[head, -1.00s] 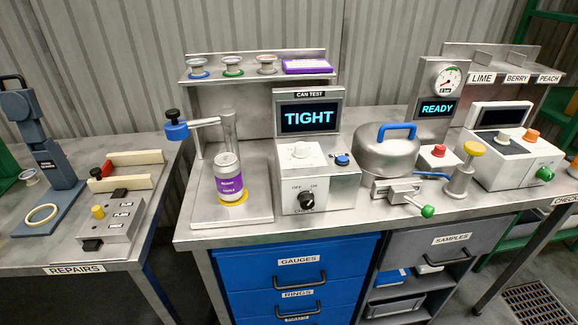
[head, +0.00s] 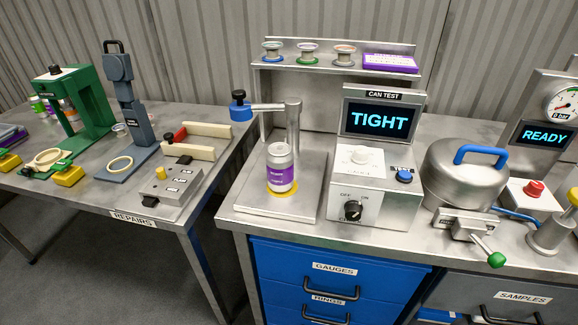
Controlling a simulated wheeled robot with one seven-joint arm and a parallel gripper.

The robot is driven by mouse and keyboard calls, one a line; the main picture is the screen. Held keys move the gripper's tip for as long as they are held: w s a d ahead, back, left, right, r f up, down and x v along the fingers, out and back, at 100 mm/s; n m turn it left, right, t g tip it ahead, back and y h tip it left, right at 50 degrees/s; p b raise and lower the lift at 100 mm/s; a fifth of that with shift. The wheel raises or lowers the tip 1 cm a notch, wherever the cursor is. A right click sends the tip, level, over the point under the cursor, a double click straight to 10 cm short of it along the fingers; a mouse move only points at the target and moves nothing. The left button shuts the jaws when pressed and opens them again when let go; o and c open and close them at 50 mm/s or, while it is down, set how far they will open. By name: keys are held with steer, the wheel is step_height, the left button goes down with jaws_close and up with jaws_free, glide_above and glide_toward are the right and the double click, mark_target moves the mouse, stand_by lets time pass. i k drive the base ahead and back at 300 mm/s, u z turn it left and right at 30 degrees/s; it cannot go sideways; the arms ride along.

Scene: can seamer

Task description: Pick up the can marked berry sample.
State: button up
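A silver can with a purple label (head: 281,169) stands upright on a yellow ring on the metal plate of the can test station. Its label text is too small to read now. A post with a swing arm and blue-and-black knob (head: 240,107) stands behind the can, and the arm points left, clear of the can's top. The can test screen (head: 380,121) reads TIGHT. My gripper is in no view.
The white control box (head: 375,190) stands right of the can, with a domed metal vessel (head: 465,178) beyond it. A shelf (head: 335,72) with small spools and a purple box is behind. A gap separates this bench from the repairs bench (head: 205,200).

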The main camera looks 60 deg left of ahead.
mark_target(279, 157)
steer(key=u, duration=0.05)
steer(key=k, duration=1.85)
steer(key=u, duration=1.95)
steer(key=i, duration=1.5)
